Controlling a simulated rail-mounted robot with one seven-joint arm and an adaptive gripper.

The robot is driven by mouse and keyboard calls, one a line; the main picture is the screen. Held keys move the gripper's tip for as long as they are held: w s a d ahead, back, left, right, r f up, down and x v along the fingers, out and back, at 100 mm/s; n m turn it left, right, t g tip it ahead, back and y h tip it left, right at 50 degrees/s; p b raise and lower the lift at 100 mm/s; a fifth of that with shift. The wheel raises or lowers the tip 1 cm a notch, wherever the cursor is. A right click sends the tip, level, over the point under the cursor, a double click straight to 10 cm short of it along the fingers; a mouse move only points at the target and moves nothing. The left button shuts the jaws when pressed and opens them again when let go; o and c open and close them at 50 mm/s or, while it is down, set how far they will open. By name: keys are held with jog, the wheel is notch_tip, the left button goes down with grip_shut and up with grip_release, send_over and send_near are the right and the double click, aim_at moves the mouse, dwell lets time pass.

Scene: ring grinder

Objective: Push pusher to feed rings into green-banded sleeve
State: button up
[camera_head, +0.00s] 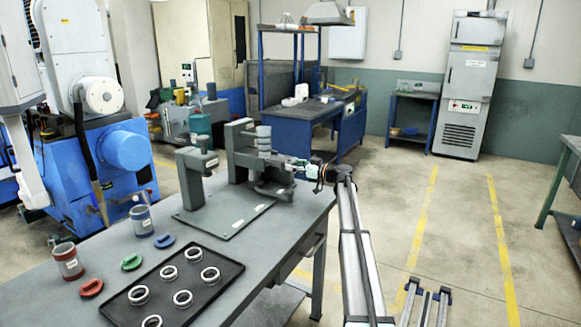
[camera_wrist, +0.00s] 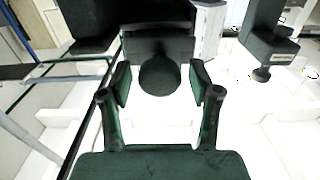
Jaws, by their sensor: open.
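My gripper (camera_head: 312,168) is at the right side of the dark grey ring fixture (camera_head: 243,140) on the bench. In the wrist view my gripper (camera_wrist: 161,84) has its two fingers spread apart. A dark round knob (camera_wrist: 158,74), which may be the pusher's end, lies between or just beyond the fingers; I cannot tell whether they touch it. A stacked grey cylinder (camera_head: 264,139) stands on the fixture. I cannot make out a green-banded sleeve in either view.
On the bench (camera_head: 215,238) a black tray (camera_head: 203,300) holds several metal rings (camera_head: 182,298). Beside it are a red-banded sleeve (camera_head: 67,262), a blue-banded sleeve (camera_head: 141,222), and red (camera_head: 91,287), green (camera_head: 132,262) and blue (camera_head: 165,241) caps. A second bracket (camera_head: 192,176) stands left of the fixture.

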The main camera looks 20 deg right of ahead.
jog(key=b+v, duration=0.2)
jog(key=v, duration=0.2)
jog(key=shift+s+d, duration=0.15)
jog(key=shift+s, duration=0.05)
dwell(0.3)
dwell(0.8)
